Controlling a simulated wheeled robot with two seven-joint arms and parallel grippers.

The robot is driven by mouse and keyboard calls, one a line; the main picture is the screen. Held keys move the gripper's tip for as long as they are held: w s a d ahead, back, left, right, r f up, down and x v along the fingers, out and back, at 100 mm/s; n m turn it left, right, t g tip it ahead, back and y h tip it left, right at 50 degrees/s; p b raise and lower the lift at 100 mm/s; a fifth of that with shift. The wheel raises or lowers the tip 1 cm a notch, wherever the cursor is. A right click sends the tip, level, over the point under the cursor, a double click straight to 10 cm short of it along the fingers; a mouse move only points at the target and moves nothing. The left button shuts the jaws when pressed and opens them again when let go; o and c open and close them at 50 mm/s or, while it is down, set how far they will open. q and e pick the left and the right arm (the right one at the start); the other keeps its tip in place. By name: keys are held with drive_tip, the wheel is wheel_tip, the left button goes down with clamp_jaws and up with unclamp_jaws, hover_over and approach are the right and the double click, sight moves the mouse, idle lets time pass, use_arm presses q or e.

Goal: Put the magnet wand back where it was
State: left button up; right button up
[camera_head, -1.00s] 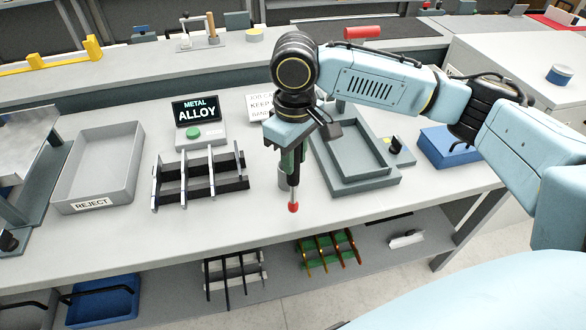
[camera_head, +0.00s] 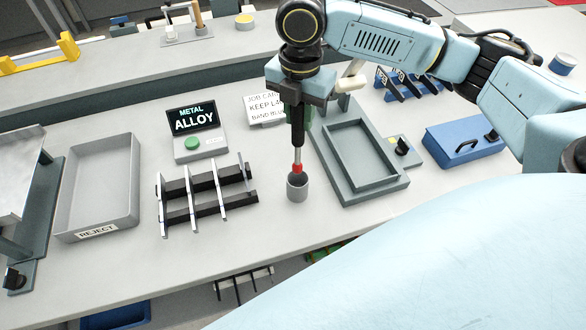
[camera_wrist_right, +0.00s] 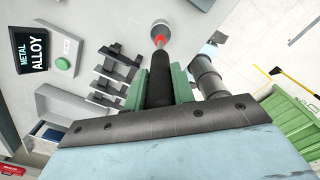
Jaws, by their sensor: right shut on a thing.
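The magnet wand (camera_head: 297,140) has a black handle, a thin metal rod and a red tip. My right gripper (camera_head: 296,112) is shut on its handle and holds it upright, tip down. The red tip is at the mouth of a small grey cup (camera_head: 297,190) on the bench; I cannot tell whether it is just above or slightly inside. In the right wrist view the green fingers grip the handle (camera_wrist_right: 159,90) from both sides, and the tip points at the cup (camera_wrist_right: 161,25). My left gripper is not in view.
A black and grey slotted rack (camera_head: 208,200) stands left of the cup, and a grey tray fixture (camera_head: 365,195) stands right of it. Behind are the METAL ALLOY display (camera_head: 193,120) and a job card. A reject tray (camera_head: 98,190) is at the left. The bench in front of the cup is clear.

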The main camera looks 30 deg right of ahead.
approach(299, 164)
drive_tip(key=f, duration=0.5)
drive_tip(key=shift+w+d+f, duration=0.1)
drive_tip(key=shift+w+d, duration=0.05)
drive_tip(key=shift+w, duration=0.2)
drive_tip(key=shift+f, duration=0.1)
drive_tip(key=o, duration=1)
wheel_tip(299, 164, up, 12)
drive_tip(key=shift+r, duration=0.1)
